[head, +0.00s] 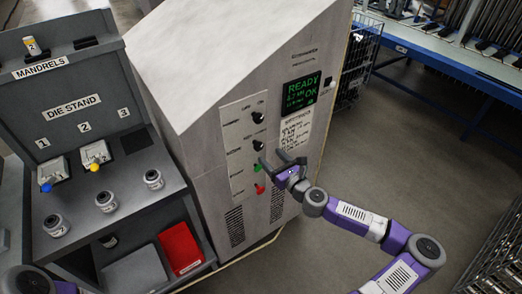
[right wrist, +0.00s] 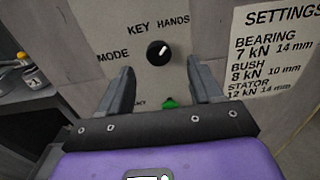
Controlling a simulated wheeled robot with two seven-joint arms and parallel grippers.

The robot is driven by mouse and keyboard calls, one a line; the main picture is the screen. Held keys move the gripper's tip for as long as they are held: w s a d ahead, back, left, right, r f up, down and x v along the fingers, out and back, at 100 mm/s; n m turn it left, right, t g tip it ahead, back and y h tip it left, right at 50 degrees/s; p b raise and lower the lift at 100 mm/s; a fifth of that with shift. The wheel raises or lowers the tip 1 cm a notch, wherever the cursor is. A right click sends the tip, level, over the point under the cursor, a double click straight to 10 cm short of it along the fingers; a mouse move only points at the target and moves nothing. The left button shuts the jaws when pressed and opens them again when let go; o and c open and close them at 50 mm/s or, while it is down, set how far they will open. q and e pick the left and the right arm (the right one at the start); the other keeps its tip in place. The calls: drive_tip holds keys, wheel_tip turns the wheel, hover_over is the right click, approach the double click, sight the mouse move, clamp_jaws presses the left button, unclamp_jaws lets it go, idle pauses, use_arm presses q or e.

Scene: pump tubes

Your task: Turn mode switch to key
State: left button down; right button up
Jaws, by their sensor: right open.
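The mode switch (right wrist: 158,53) is a round black knob on the grey panel, with MODE to its left and KEY and HANDS above. Its white pointer tilts up and right, toward HANDS. In the head view it is the lower of two black knobs (head: 258,146). My right gripper (right wrist: 162,70) is open and empty, its fingers spread to either side below the knob, apart from it. In the head view the right gripper (head: 270,157) is just in front of the panel. My left gripper is out of view; only part of the left arm shows at bottom left.
A green button (head: 257,168) and a red button (head: 260,189) sit below the switch. Another black knob (head: 258,117) is above it. A lit READY screen (head: 301,91) is to the right. The die stand (head: 110,165) stands left; open floor lies right.

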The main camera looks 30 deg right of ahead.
sight(260, 147)
drive_tip(key=w, duration=0.4)
drive_tip(key=w+b, duration=0.1)
drive_tip(key=w, duration=0.1)
drive_tip(key=shift+w+a, duration=0.35)
drive_tip(key=shift+w, duration=0.05)
drive_tip(key=shift+c, duration=0.5)
drive_tip(key=c, duration=0.9)
